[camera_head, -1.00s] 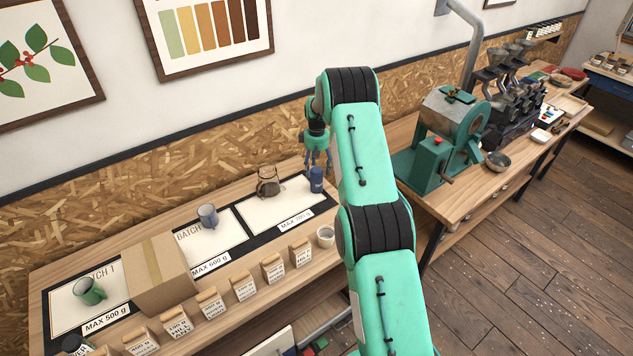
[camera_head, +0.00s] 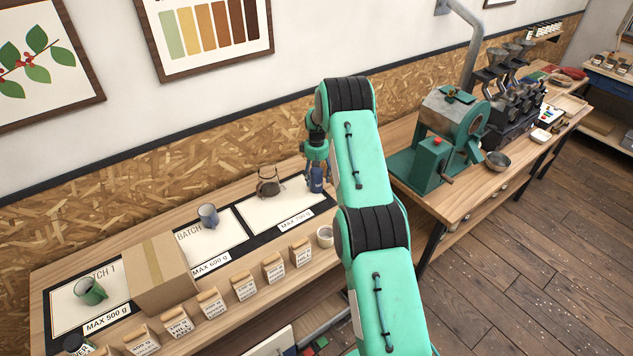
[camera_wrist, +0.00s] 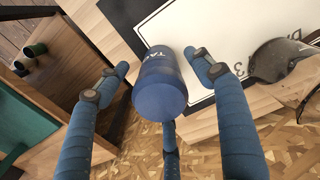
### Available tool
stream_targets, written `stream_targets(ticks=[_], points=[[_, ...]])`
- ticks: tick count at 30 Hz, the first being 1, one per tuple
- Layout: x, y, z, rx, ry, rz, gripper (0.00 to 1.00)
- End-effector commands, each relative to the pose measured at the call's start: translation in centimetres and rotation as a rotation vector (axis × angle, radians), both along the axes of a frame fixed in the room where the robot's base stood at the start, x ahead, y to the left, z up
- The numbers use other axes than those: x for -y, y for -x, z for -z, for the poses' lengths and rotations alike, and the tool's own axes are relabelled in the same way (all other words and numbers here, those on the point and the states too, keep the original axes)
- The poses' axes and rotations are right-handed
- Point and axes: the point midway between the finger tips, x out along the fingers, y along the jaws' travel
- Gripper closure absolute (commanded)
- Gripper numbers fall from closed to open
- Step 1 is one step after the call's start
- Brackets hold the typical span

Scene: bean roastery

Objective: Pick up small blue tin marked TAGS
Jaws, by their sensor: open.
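The small blue tin (camera_head: 317,180) stands upright near the right end of the bench, beside the "MAX 700 g" panel. In the wrist view the tin (camera_wrist: 160,88) shows its lid and part of a white "TA..." marking; the rest of the lettering is hidden. My gripper (camera_head: 317,168) is lowered over the tin from above. In the wrist view its blue fingers (camera_wrist: 163,78) are open and spread around the tin, with a gap visible on the left side. Whether any finger touches the tin I cannot tell.
A glass vessel (camera_head: 268,182) stands on the panel to the left. A cardboard box (camera_head: 160,274) and a grey mug (camera_head: 208,215) are further left. A green roaster (camera_head: 440,150) stands right.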

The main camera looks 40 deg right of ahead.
Motion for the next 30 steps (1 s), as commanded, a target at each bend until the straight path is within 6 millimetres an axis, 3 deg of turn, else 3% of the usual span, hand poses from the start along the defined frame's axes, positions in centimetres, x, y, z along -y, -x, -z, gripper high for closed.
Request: stream_targets(ticks=[5, 12, 14, 30], points=[[0.0, 0.0, 0.0, 0.000, 0.000, 0.000, 0.33], [0.0, 0.0, 0.0, 0.000, 0.000, 0.000, 0.81], [0.0, 0.0, -0.1, 0.000, 0.000, 0.000, 0.90], [0.0, 0.0, -1.1, 0.001, 0.001, 0.000, 0.91]])
